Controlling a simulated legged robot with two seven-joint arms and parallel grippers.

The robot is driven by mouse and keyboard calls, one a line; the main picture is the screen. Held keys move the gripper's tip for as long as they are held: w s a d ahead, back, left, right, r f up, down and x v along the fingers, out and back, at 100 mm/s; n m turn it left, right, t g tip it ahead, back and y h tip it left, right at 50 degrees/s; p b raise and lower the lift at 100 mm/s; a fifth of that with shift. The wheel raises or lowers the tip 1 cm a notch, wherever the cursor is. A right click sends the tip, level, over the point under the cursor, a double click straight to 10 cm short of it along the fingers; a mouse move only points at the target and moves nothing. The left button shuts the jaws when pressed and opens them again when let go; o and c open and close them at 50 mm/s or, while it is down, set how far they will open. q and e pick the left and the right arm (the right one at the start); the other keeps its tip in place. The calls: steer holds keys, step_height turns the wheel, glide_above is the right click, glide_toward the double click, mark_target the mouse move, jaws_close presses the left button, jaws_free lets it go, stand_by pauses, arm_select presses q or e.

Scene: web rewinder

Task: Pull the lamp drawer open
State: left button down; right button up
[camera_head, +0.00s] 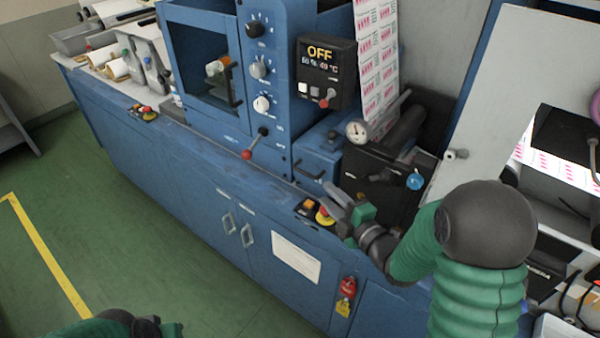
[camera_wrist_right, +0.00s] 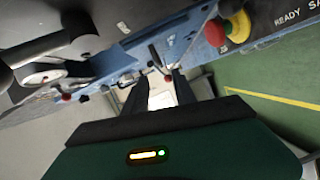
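The lamp drawer appears to be the small blue box (camera_head: 322,150) with a dark bar handle (camera_head: 308,173) on its front, just right of the knob panel. A dark handle (camera_wrist_right: 156,56) also shows beyond my fingertips in the right wrist view; I take it to be the same one. My right gripper (camera_head: 336,207) is in front and below the box, close over the yellow-and-red stop button. In the right wrist view its two fingers (camera_wrist_right: 160,82) stand apart with nothing between them. My left gripper (camera_head: 150,326) is at the bottom left edge, mostly cut off.
A stop button (camera_head: 324,217) sits on the blue ledge beside my right gripper. A red-knobbed lever (camera_head: 248,154) sticks out to the left. A black unit with a gauge (camera_head: 357,131) stands right of the box. The green floor (camera_head: 130,230) in front is clear.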

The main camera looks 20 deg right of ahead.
mark_target(303, 172)
steer(key=x, duration=1.1)
steer(key=shift+w+a+p, duration=0.2)
steer(key=shift+a+p, duration=0.15)
steer(key=shift+a, duration=0.1)
steer(key=shift+w, duration=0.25)
steer(key=shift+d, duration=0.15)
jaws_close()
steer(key=shift+s+f, duration=0.1)
steer(key=shift+f, duration=0.1)
